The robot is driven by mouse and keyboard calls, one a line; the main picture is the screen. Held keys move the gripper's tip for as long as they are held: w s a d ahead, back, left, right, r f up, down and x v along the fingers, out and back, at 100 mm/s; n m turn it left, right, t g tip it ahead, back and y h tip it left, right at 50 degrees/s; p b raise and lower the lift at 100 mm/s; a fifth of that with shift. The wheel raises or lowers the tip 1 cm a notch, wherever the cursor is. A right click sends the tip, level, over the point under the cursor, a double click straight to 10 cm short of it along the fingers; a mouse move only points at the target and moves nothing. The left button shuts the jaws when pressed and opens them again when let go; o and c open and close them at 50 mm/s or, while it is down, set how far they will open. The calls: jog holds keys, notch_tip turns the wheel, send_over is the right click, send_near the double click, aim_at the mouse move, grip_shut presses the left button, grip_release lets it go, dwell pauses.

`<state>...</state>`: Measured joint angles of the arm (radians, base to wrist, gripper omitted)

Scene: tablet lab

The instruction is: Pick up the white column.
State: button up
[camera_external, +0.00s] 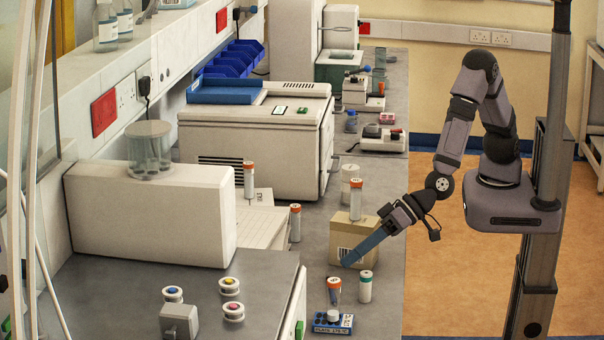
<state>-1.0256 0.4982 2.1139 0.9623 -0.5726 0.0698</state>
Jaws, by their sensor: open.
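Other white columns with orange caps stand on the bench: one (355,203) on or behind the box, one (295,225) to the left, and one (249,182) by the large machine. Which one the task means I cannot tell. My gripper (346,261) is open, its blue fingers reaching down and left across the front of the box, above and left of the capless-looking column. Nothing shows between the fingers, though their gap is hard to see.
The cardboard box (341,232) stands close behind my fingers. A large white machine (263,140) blocks the left. The bench's right strip (392,270) is clear.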

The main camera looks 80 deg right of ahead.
aim_at(367, 272)
jog(key=a+t, duration=0.1)
jog(key=a+f+t+h+b, duration=0.1)
jog(key=a+t, duration=0.1)
jog(key=shift+w, duration=0.1)
jog(key=t, duration=0.1)
jog(key=s+t+h+b, duration=0.1)
jog(key=t, duration=0.1)
jog(key=shift+s+a+h, duration=0.3)
jog(key=s+t+h, duration=0.1)
jog(key=s+t+h+b, duration=0.1)
jog(key=s, duration=0.1)
jog(key=shift+s+d, duration=0.3)
jog(key=shift+d, duration=0.1)
jog(key=f, duration=0.1)
jog(key=s+f+n, duration=0.1)
jog(key=d+f, duration=0.1)
jog(key=shift+s+h+b, duration=0.25)
jog(key=shift+h+b, duration=0.05)
jog(key=shift+b, duration=0.05)
jog(key=shift+w+r+p, duration=0.1)
jog(key=shift+w+p, duration=0.85)
jog(key=shift+w, duration=0.65)
jog(key=shift+w+p, duration=0.95)
jog(key=shift+w, duration=1.15)
jog(key=shift+f, duration=0.2)
jog(key=shift+c, duration=0.3)
grip_shut()
